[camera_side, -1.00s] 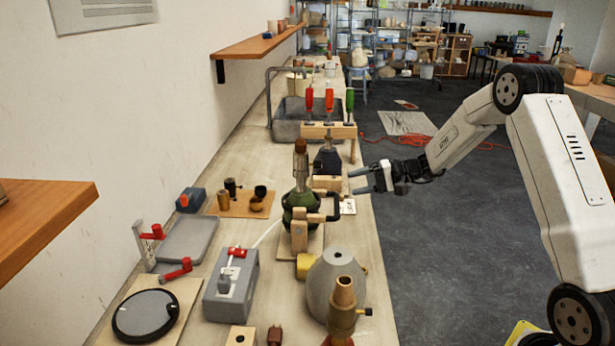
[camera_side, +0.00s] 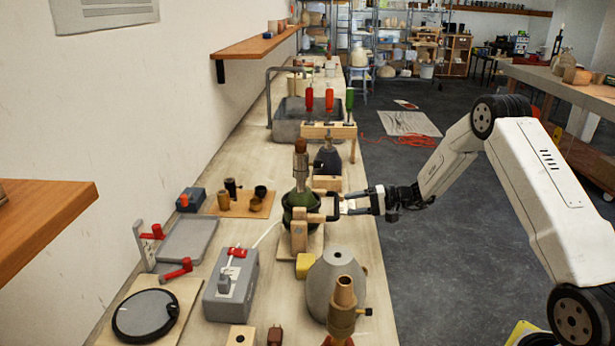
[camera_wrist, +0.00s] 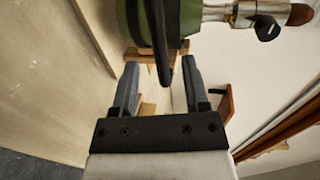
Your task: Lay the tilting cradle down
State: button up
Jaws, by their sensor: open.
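The tilting cradle is a wooden frame (camera_side: 299,232) on a board, holding a green bottle-shaped lamp body (camera_side: 288,213) upright. A black handle (camera_side: 331,194) sticks out from its right side. In the wrist view the black handle (camera_wrist: 161,50) runs down between my two fingers, with a gap on each side. My gripper (camera_side: 348,203) is open at the handle, level with it, and holds nothing. In the wrist view my gripper (camera_wrist: 160,78) shows both fingers apart; part of the green body (camera_wrist: 125,20) shows at the top.
A grey switch box (camera_side: 232,287) is at left.

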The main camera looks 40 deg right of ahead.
aim_at(313, 205)
jog(key=x, duration=0.6)
jog(key=shift+w+a, duration=0.2)
grip_shut()
jog(key=shift+f, duration=0.1)
dwell(1.3)
